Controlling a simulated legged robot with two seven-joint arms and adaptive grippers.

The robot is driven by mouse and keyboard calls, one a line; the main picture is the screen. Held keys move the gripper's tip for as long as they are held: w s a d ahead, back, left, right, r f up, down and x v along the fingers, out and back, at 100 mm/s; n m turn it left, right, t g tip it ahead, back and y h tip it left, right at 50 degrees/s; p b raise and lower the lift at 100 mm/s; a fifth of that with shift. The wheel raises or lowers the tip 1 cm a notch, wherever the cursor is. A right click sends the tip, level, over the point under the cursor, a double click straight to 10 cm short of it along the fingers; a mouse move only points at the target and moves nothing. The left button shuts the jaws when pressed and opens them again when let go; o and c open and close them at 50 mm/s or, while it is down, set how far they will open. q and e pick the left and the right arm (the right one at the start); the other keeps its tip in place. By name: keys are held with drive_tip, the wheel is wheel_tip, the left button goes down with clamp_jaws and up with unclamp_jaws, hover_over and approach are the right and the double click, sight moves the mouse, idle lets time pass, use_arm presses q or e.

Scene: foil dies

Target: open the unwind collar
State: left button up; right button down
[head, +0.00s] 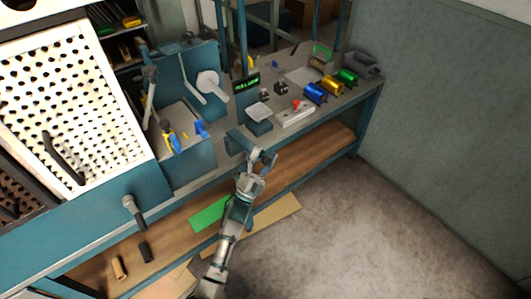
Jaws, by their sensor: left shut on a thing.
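My left gripper (262,160) is at the front edge of the bench, with its arm coming up from the bottom of the picture. It is shut on a small teal part, mostly hidden by the fingers; I cannot tell whether this is the unwind collar. Behind it a teal block (241,139) stands at the bench edge. A teal machine (190,160) with a pale round disc (211,85) stands left of the gripper. I cannot pick out the collar for certain. My right gripper is not in view.
Blue (316,92), yellow (333,86) and green (347,76) rolls lie on the bench at right, behind a pale box with a red button (296,115). A green-lit display (247,85) stands behind the gripper. A dark handle (134,212) sticks out at left. The floor at right is clear.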

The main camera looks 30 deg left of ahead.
use_arm(q)
drive_tip(key=v, duration=1.1)
drive_tip(key=shift+y, duration=0.3)
